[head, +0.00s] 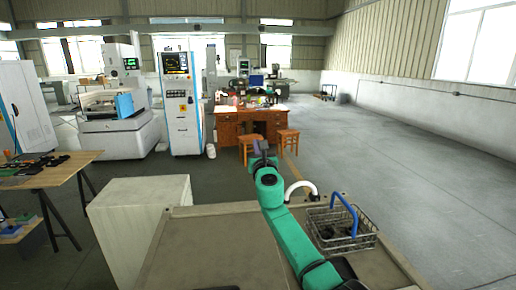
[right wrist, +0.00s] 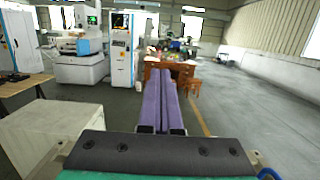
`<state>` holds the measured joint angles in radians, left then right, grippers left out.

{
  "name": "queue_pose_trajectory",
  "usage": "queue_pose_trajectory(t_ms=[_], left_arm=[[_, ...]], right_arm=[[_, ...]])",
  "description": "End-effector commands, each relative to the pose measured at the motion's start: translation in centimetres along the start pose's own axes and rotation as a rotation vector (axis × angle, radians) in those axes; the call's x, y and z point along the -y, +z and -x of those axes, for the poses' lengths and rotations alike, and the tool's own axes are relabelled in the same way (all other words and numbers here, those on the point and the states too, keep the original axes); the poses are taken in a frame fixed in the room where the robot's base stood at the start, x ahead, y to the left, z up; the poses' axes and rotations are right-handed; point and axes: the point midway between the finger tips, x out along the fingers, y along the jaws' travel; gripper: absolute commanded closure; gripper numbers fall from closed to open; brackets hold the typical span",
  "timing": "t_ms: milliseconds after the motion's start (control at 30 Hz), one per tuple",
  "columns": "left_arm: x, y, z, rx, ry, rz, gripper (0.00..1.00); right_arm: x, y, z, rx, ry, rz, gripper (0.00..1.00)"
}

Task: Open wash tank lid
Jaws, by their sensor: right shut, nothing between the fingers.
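A broad beige flat top (head: 200,245), which looks like the wash tank's lid, lies level in front of me in the head view. A white arched handle or pipe (head: 302,186) rises near its far edge, right of my arm; I cannot tell what it is fixed to. My right gripper (head: 260,148) reaches forward past the far edge, left of and beyond the white arch. Its purple fingers (right wrist: 161,75) are pressed together and empty in the right wrist view. My green right arm hides part of the top. My left gripper is not in view.
A wire basket (head: 355,243) with a blue handle and dark contents stands on the right of the top. A pale cabinet (head: 135,225) is at left, with a wooden table (head: 60,178) beyond. Machines, a desk (head: 235,125) and stools stand further back. Floor at right is open.

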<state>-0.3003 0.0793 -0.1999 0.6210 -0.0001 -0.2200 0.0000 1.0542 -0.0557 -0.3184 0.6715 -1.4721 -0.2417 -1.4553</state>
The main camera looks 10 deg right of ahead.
Motion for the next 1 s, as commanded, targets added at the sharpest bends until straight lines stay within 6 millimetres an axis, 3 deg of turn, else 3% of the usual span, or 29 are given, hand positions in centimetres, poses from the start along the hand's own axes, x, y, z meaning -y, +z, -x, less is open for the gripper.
queue_pose_trajectory(t_ms=[167, 433, 700, 867, 933, 1000], left_arm=[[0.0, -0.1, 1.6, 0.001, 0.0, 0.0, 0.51], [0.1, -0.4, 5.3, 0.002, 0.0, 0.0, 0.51], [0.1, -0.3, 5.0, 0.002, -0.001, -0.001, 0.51], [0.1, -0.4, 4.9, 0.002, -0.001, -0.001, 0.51], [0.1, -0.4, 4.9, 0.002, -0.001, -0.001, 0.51], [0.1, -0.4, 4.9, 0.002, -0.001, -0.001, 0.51]], right_arm=[[-0.2, 0.3, 1.0, -0.001, 0.002, -0.003, 1.0], [0.0, 0.5, 6.1, -0.004, 0.001, -0.003, 1.0], [0.0, -0.2, 12.4, -0.003, 0.0, 0.001, 1.0], [0.0, -0.2, 14.3, -0.003, -0.001, -0.003, 1.0], [0.7, -0.8, 14.9, -0.023, -0.02, -0.06, 1.0], [2.6, -2.6, 16.1, -0.076, -0.081, -0.231, 1.0]])
